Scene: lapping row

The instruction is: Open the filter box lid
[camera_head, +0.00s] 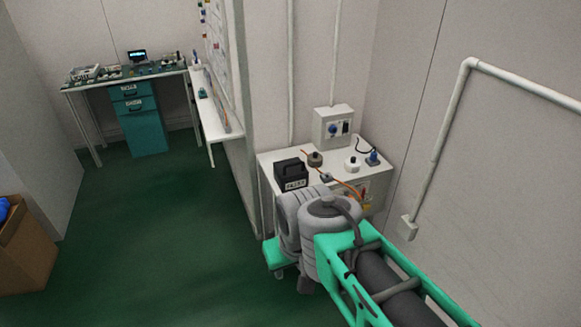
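No box in view can be surely read as the filter box. A small black box (291,174) with a pale label on its front stands at the left end of a white bench (267,161) by the wall. The label is too small to read, and I cannot tell whether the box has a lid. My arm reaches in from the lower right and hides the lower front of the bench. My gripper cannot be made out; it is out of sight beyond my arm or outside the picture.
The bench also bears a brown round piece (315,159), a white round piece (352,164) and a blue piece (373,158). A grey wall box (333,127) hangs above. A cardboard box (28,250) stands at left. The green floor (160,230) between is clear.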

